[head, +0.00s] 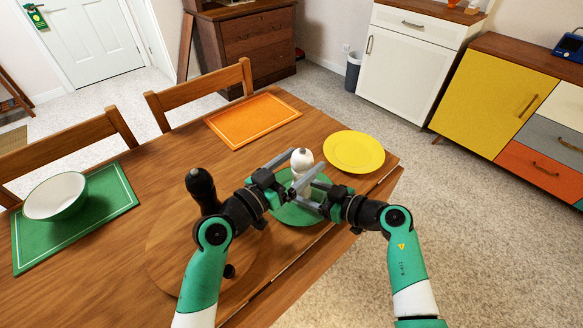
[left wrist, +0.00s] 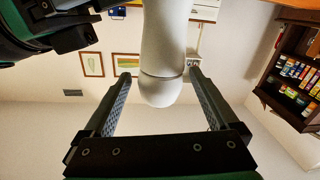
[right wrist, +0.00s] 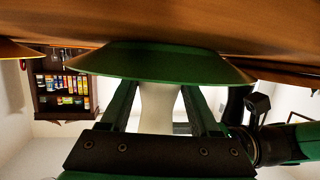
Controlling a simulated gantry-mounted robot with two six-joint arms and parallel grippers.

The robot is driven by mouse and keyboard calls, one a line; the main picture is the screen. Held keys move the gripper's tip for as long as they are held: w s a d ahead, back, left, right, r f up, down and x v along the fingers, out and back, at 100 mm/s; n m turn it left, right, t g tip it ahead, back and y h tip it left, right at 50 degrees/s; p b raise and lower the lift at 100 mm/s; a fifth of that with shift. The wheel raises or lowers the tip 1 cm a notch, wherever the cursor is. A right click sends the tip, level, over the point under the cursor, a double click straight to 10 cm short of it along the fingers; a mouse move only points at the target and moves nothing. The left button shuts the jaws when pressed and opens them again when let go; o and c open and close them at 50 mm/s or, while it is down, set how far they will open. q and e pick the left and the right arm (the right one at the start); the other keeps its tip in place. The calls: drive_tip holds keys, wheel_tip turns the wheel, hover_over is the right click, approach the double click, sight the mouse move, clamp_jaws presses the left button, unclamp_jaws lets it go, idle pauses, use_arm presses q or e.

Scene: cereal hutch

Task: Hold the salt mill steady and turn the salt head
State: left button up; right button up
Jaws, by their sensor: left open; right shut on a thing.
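The white salt mill (head: 302,157) stands upright over the green plate (head: 288,213) near the table's front edge. My left gripper (head: 294,168) is open, with its fingers on either side of the mill's upper part. In the left wrist view the rounded salt head (left wrist: 161,92) sits between the two fingertips (left wrist: 160,75), with gaps at both sides. My right gripper (head: 308,196) is shut on the mill's lower body, which shows between its fingers in the right wrist view (right wrist: 157,110). The plate rim (right wrist: 160,66) hides the mill's foot there.
A black mill (head: 201,186) stands on a round wooden board (head: 165,245), close beside my left arm. A yellow plate (head: 354,151) lies right of the salt mill. An orange placemat (head: 253,120) lies behind. A white bowl (head: 55,196) sits on a green placemat (head: 112,205) at left.

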sight(294, 168)
use_arm(q)
drive_tip(key=v, duration=0.6)
drive_tip(key=shift+s+a, duration=0.25)
use_arm(e)
drive_tip(key=o, duration=1.1)
drive_tip(key=shift+c, duration=0.2)
